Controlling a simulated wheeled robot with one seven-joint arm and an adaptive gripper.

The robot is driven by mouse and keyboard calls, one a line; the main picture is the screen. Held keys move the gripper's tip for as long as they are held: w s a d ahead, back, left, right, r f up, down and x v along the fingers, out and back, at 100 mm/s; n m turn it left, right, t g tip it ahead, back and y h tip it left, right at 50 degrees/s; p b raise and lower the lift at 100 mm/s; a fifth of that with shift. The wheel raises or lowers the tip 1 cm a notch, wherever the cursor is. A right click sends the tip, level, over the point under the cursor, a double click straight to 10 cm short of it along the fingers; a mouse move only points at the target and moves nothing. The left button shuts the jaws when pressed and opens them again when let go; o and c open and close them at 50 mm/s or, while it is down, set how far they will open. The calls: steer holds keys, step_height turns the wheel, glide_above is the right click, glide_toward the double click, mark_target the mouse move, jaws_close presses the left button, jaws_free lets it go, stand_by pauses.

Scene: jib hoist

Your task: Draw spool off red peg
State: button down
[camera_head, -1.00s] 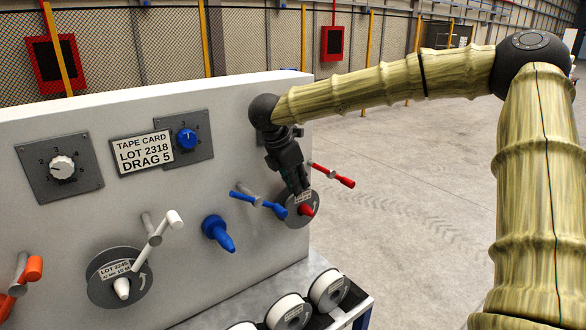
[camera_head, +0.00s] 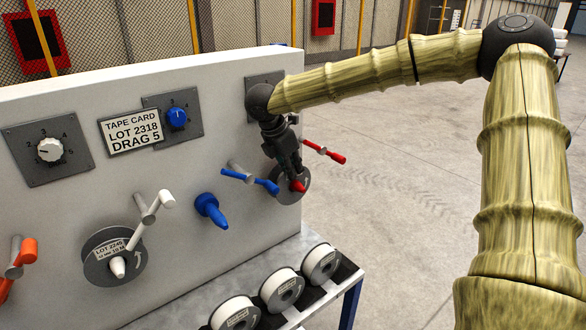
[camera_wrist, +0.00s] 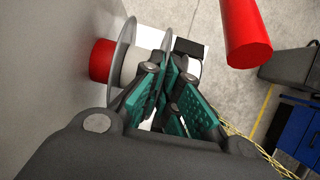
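The spool (camera_head: 297,195), with grey flanges, sits on the red peg (camera_head: 298,186) at the right end of the white panel. In the wrist view, the spool's grey flange (camera_wrist: 124,62) and pale core show, with the red peg's base (camera_wrist: 102,61) between spool and panel. My gripper (camera_head: 294,178) reaches down over the spool's front. In the wrist view, the teal-padded fingers of my gripper (camera_wrist: 168,85) straddle the outer flange's edge. I cannot tell whether they press on it. The fingers hide part of the spool.
A red handle (camera_head: 338,157) juts out right of the spool; it looms close in the wrist view (camera_wrist: 247,35). A blue handle (camera_head: 266,185) and empty blue peg (camera_head: 210,210) are to the left. White spools (camera_head: 281,289) stand on the rack below. Floor at right is clear.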

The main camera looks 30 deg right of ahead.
steer(key=shift+r, duration=0.25)
steer(key=shift+s, duration=0.1)
steer(key=s+d+p, duration=0.1)
steer(key=s, duration=1.1)
steer(key=shift+s+p, duration=0.3)
steer(key=shift+p, duration=0.05)
stand_by(0.7)
steer(key=shift+d+f, duration=0.1)
